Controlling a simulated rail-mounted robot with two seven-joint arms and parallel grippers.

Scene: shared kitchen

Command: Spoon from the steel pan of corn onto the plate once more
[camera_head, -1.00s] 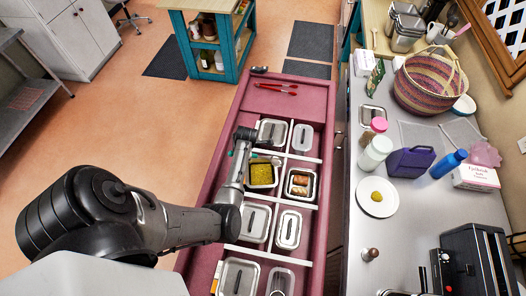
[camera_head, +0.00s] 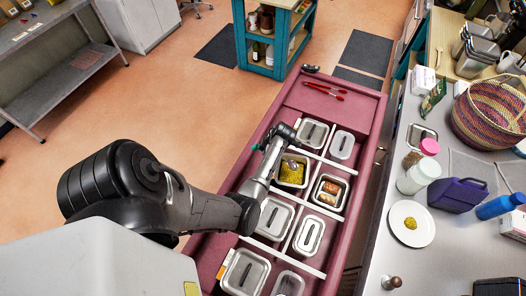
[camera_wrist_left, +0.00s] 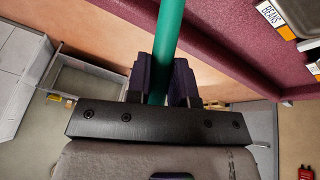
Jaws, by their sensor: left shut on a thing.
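The steel pan of corn (camera_head: 281,182) sits in a compartment of the maroon counter, with yellow corn in it. My left gripper (camera_head: 284,133) is at the pan's far left side. It is shut on a green handle (camera_wrist_left: 166,45), which stands between its fingers in the left wrist view. A bit of green also shows beside the gripper in the head view. A small metallic shape, perhaps the spoon's bowl, shows over the corn; whether it carries corn I cannot tell. The white plate (camera_head: 424,238) lies on the steel counter at the right with a small yellow heap (camera_head: 410,223) on it. My right gripper is not in view.
Lidded steel pans (camera_head: 275,218) and a pan of rolled food (camera_head: 329,191) fill neighbouring compartments. Red tongs (camera_head: 325,91) lie at the counter's far end.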

